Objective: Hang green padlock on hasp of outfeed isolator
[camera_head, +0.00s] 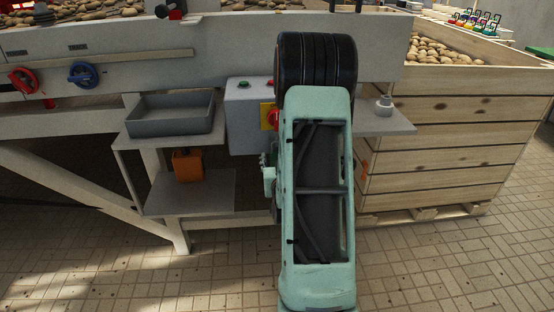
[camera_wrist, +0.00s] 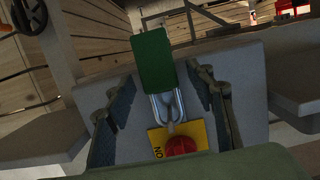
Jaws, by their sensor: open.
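The green padlock (camera_wrist: 153,62) shows in the wrist view between the two fingers, with its metal shackle (camera_wrist: 166,106) pointing toward the red isolator handle (camera_wrist: 182,146) on its yellow plate (camera_wrist: 160,142). The shackle's end meets a small metal part by the handle, apparently the hasp; I cannot tell for sure whether it passes through. My gripper (camera_wrist: 160,75) is open, one finger on each side of the padlock, with visible gaps to its body. In the head view the grey isolator box (camera_head: 243,112) is partly behind my arm, which hides most of the gripper and padlock.
A grey tray (camera_head: 170,128) sits on a shelf left of the box, with an orange block (camera_head: 187,166) below. A wooden potato crate (camera_head: 440,150) stands at right. Several coloured padlocks (camera_head: 474,20) are on a rack behind. Red (camera_head: 23,80) and blue (camera_head: 84,74) handles are at left.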

